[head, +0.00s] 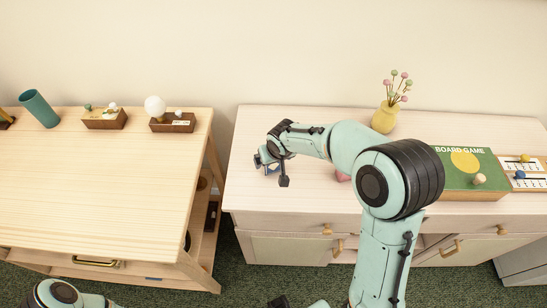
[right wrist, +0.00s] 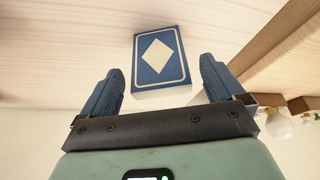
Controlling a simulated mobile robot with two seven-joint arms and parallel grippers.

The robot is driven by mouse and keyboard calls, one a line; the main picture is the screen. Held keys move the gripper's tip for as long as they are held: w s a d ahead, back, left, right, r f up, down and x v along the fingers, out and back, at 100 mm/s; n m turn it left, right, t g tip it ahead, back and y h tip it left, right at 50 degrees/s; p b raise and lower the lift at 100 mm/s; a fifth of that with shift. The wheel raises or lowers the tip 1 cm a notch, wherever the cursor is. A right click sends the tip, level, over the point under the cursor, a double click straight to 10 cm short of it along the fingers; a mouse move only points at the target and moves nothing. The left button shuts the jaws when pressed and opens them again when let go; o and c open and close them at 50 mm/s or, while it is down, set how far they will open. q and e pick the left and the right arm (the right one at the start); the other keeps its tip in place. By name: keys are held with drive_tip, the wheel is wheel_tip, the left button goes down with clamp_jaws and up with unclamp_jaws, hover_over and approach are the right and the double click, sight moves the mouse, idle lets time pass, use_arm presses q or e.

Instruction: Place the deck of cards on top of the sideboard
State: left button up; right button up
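The deck of cards (right wrist: 160,58) is a blue box with a cream diamond and border. In the right wrist view it lies on the pale wood top of the sideboard (head: 470,125). My right gripper (head: 262,161) is over the left part of the sideboard top in the head view. In the right wrist view it (right wrist: 160,85) is open, its blue-grey fingers apart on either side of the deck's near end, with gaps to both sides. In the head view the deck is too hidden by the gripper to make out clearly. My left gripper's fingers are not seen.
A green board game box (head: 470,178), a yellow vase (head: 385,117) with flowers and a pink object (head: 343,176) are on the sideboard. A wooden table (head: 100,185) stands left across a narrow gap, holding a teal cup (head: 39,108) and small wooden boxes (head: 172,124).

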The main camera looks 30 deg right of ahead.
drive_tip(key=shift+r, duration=0.3)
drive_tip(key=v, duration=1.1)
drive_tip(key=shift+r+p, duration=0.35)
drive_tip(key=shift+s, duration=0.1)
